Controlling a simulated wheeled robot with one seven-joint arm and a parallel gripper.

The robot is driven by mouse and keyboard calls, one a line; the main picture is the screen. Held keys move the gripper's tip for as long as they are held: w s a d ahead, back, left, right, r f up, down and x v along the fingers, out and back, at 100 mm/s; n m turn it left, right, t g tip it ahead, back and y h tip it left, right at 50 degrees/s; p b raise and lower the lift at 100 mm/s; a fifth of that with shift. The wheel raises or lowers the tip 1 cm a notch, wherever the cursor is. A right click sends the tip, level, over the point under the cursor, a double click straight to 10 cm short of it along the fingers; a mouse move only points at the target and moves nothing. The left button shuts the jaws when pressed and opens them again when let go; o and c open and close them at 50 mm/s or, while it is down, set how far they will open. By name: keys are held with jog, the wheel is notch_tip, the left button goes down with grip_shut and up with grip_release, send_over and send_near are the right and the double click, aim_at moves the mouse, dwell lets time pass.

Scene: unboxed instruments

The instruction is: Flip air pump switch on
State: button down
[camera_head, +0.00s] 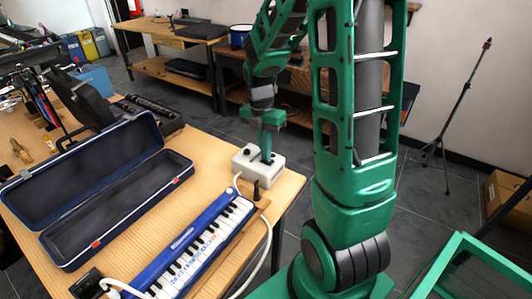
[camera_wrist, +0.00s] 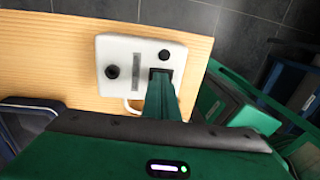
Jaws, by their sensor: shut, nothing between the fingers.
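The air pump (camera_head: 246,164) is a small white box on the right edge of the wooden table in the head view. It also shows in the wrist view (camera_wrist: 118,48), with a round black knob (camera_wrist: 112,71) on its left and a black round part (camera_wrist: 164,55) at its upper right. A dark switch (camera_wrist: 155,74) shows partly at the fingertips. My gripper (camera_wrist: 162,78) is shut and empty, with its tips over the pump's right side at the switch. The fingers hide part of the switch, so its position cannot be told. Touching or slightly apart cannot be told.
A blue and white melodica (camera_head: 205,245) lies in front of the pump, with a white hose running near it. An open dark blue case (camera_head: 66,262) lies to the left. The table's right edge (camera_head: 290,198) is close by. A tripod stand (camera_head: 462,100) stands on the floor at right.

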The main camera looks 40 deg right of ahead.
jog(key=shift+w, duration=0.1)
jog(key=shift+w+r, duration=0.1)
jog(key=shift+r, duration=0.5)
notch_tip(320, 180, up, 13)
jog(key=w, duration=0.1)
jog(key=shift+w+a+f, duration=0.15)
jog(key=shift+w+a, duration=0.1)
jog(key=shift+s+d, duration=0.2)
jog(key=shift+s, duration=0.55)
jog(key=shift+f, duration=0.1)
jog(key=f, duration=0.4)
jog(key=s+f, duration=0.1)
jog(key=f, duration=0.8)
jog(key=shift+s+d+f, duration=0.25)
jog(key=shift+s+f, duration=0.1)
